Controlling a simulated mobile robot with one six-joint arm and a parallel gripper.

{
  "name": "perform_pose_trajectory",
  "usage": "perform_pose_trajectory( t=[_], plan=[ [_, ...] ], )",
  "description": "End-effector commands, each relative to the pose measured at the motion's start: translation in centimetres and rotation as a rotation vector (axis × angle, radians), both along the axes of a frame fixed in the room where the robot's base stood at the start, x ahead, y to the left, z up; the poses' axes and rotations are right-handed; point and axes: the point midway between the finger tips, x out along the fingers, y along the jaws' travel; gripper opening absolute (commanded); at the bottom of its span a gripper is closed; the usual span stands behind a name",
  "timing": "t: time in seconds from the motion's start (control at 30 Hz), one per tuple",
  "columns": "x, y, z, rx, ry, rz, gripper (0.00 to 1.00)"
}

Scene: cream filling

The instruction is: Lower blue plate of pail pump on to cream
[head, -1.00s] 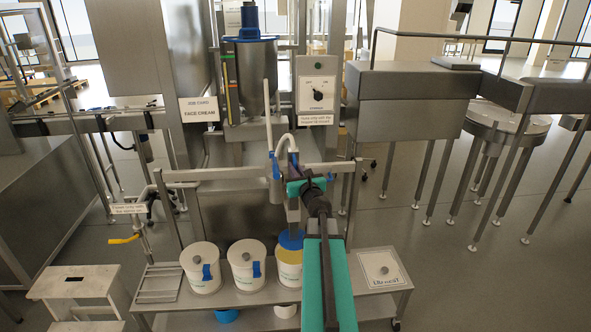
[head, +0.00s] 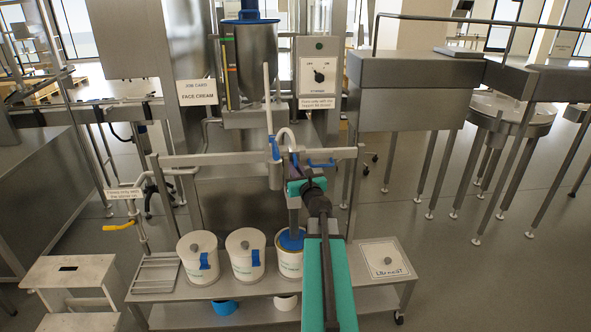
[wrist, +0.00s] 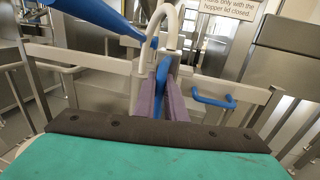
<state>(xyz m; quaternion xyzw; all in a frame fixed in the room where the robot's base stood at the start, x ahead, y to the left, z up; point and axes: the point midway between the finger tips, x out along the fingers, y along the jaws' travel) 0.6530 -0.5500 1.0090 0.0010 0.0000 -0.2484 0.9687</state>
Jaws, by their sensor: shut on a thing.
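The pail pump (head: 275,174) is a grey body with a blue part and a curved white hose (head: 286,136), above the third pail from the left. Its blue plate (head: 291,239) shows in the mouth of that open white pail (head: 289,267). The plate looks level with or just inside the rim; the cream under it is hidden. My gripper (head: 296,172) is above the pail. In the wrist view its purple fingers (wrist: 164,97) are shut on a blue handle (wrist: 162,76) of the pump, beside the hose.
Two lidded white pails (head: 199,260) (head: 245,256) stand to the left on the steel bench.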

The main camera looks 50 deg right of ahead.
Motion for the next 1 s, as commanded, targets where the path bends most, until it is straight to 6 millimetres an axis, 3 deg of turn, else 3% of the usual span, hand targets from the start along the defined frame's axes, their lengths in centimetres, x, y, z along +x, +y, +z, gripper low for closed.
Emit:
perform_pose_trajectory(
  t=[0.5, 0.9, 0.93, 1.0],
  plan=[
    [0.0, 0.0, -3.9, 0.002, 0.001, -0.001, 0.0],
    [-0.1, -0.1, -4.4, 0.003, 0.007, -0.003, 0.0],
    [-0.1, -0.1, -4.4, 0.003, 0.007, -0.003, 0.15],
    [-0.1, -0.1, -4.4, 0.002, 0.007, -0.003, 0.27]
  ],
)
